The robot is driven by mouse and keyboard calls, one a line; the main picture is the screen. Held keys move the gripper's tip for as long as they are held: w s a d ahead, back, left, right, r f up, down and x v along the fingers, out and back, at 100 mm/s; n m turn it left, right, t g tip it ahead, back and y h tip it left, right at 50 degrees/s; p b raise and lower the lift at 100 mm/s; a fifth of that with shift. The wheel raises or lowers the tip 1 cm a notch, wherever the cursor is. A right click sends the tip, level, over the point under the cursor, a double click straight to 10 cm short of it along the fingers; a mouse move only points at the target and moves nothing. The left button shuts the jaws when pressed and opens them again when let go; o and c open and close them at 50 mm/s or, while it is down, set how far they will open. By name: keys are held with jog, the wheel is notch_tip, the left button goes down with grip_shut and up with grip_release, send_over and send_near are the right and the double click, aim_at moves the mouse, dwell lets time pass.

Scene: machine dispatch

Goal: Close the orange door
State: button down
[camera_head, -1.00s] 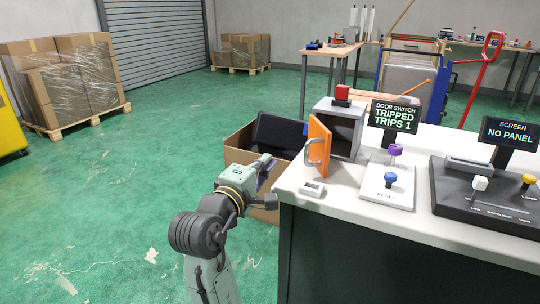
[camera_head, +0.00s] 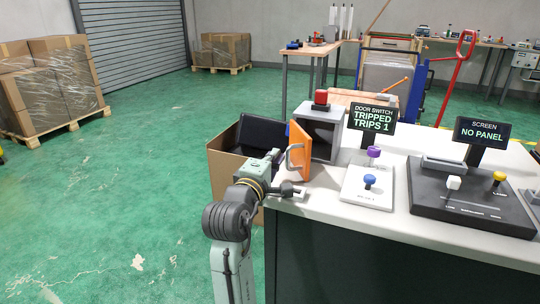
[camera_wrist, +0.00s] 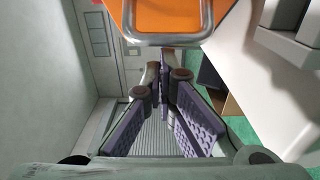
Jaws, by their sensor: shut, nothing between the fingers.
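The orange door (camera_head: 301,150) stands open at the front left of a grey box (camera_head: 322,134) on the white bench. Its metal handle (camera_head: 290,160) faces left. My gripper (camera_head: 276,158) is shut and empty, just left of the handle at the bench's edge. In the wrist view the door (camera_wrist: 170,14) and its looped handle (camera_wrist: 168,40) fill the top, with my gripper's closed fingers (camera_wrist: 160,62) close below the handle. I cannot tell whether they touch. A display (camera_head: 372,118) reads "DOOR SWITCH TRIPPED TRIPS 1".
A cardboard box (camera_head: 228,168) stands on the floor behind my gripper. Control panels (camera_head: 367,194) occupy the bench to the right.

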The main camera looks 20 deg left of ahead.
aim_at(309, 158)
jog(key=shift+d+p, duration=0.45)
jog(key=shift+d+r+p, duration=0.1)
jog(key=shift+d+p, duration=0.45)
jog(key=shift+d, duration=0.05)
jog(key=d+p, duration=0.1)
jog(key=d, duration=0.1)
jog(key=w+d+p, duration=0.1)
jog(key=d+p, duration=0.1)
jog(key=w+d+p, duration=0.1)
jog(key=d, duration=0.1)
jog(key=shift+w+p, duration=0.15)
jog(key=shift+p, duration=0.15)
jog(key=shift+w+d+p, duration=0.75)
jog(key=shift+w+d, duration=0.35)
jog(key=shift+d, duration=0.05)
jog(key=shift+a, duration=0.1)
